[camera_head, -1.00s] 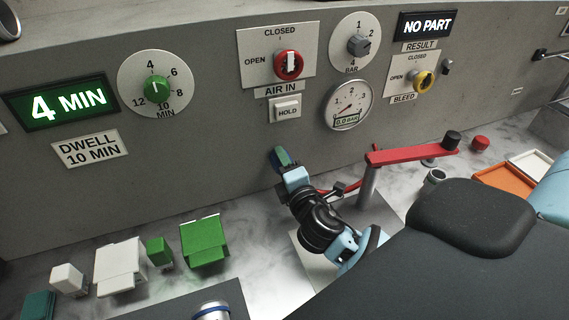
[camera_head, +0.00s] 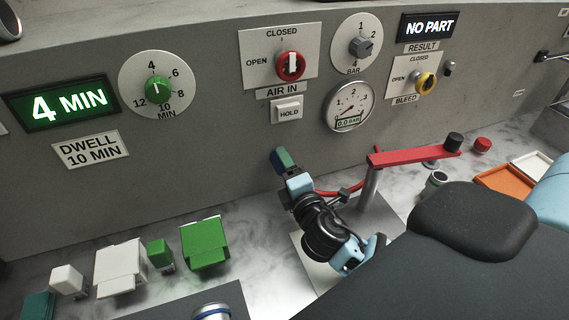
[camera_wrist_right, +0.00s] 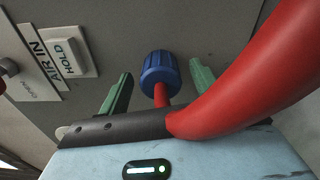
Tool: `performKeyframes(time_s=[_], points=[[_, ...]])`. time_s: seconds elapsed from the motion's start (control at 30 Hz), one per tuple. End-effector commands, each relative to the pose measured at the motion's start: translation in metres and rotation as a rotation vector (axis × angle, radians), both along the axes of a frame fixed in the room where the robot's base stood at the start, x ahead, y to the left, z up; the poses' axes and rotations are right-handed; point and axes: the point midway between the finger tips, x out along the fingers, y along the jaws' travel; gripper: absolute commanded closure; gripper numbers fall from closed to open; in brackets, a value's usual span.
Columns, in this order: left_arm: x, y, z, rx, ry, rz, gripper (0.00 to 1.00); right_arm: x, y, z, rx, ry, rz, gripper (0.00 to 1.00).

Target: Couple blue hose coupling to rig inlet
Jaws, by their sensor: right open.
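The blue hose coupling (camera_wrist_right: 160,72) sits on the end of the red hose (camera_wrist_right: 240,75) in the right wrist view, its face toward the grey panel. My right gripper (camera_wrist_right: 161,70) is open, with one green finger on each side of the coupling and a visible gap on both sides. In the head view my right gripper (camera_head: 281,160) is close to the panel below the HOLD button, and the red hose (camera_head: 330,191) runs off to its right. The rig inlet is hidden behind the coupling; I cannot tell whether they are joined. My left gripper is not in view.
A red clamp arm (camera_head: 412,156) stands right of my gripper. Green and white blocks (camera_head: 205,243) lie at lower left.

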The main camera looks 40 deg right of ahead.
Motion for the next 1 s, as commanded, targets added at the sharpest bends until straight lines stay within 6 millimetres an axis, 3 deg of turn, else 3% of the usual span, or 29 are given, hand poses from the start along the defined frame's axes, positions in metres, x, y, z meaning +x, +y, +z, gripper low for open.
performKeyframes(time_s=[0.2, 0.4, 1.0], points=[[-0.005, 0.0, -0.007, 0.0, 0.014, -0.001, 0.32, -0.036, 0.008, -0.003, 0.002, 0.005, -0.001, 0.34], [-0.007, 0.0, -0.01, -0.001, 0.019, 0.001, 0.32, -0.055, 0.013, -0.002, 0.003, 0.002, -0.002, 0.34], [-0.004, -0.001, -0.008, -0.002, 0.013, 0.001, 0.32, -0.058, 0.014, 0.0, 0.002, -0.001, -0.001, 0.34]])
